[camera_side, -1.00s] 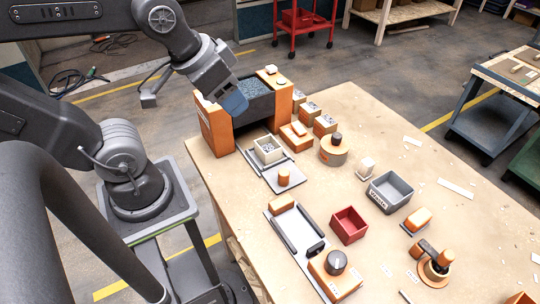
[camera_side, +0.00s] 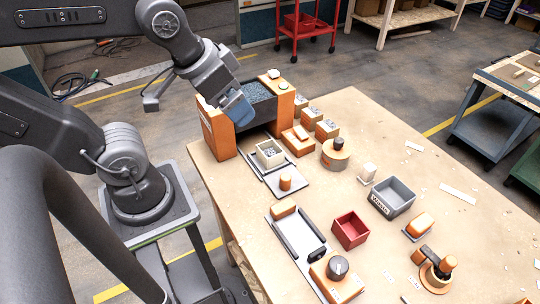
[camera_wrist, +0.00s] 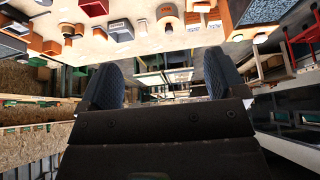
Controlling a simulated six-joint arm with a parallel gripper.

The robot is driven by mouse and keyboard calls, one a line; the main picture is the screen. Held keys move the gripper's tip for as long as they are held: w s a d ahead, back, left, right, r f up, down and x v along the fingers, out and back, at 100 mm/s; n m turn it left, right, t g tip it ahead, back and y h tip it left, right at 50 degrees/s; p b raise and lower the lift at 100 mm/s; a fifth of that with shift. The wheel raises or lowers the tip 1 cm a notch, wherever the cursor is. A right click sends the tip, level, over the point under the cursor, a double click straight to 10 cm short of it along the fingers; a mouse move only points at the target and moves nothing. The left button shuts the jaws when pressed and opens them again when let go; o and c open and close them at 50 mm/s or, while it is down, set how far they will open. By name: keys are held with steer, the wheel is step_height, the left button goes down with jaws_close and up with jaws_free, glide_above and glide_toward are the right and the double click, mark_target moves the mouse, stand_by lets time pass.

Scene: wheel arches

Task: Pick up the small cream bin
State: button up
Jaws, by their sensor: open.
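The small cream bin (camera_side: 270,153) stands upright on a flat grey plate at the foot of the dark hopper, with grey bits inside. My gripper (camera_side: 238,108) is above and to the left of the bin in the side view, in front of the hopper and apart from the bin. Its blue fingers overlap in that view. In the wrist view the two blue-padded fingers of my gripper (camera_wrist: 160,82) stand wide apart with nothing between them. I cannot pick out the cream bin surely in the wrist view.
The hopper (camera_side: 258,104) with orange side walls stands close behind the bin. An orange peg (camera_side: 285,182) on a plate is just in front. Orange boxes (camera_side: 298,140) stand to its right. A red bin (camera_side: 350,230) and grey bin (camera_side: 393,196) stand farther right.

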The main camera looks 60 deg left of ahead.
steer(key=n+g, duration=0.6)
steer(key=n, duration=1.2)
glide_above(270, 149)
steer(key=s+d, duration=0.2)
step_height(270, 149, down, 13)
steer(key=f, duration=0.8)
steer(key=shift+d+f, duration=0.25)
steer(key=shift+w+d+f, duration=0.1)
steer(key=shift+f, duration=1.2)
steer(key=shift+w+d+f, duration=0.1)
steer(key=shift+f, duration=1.2)
steer(key=shift+c, duration=0.3)
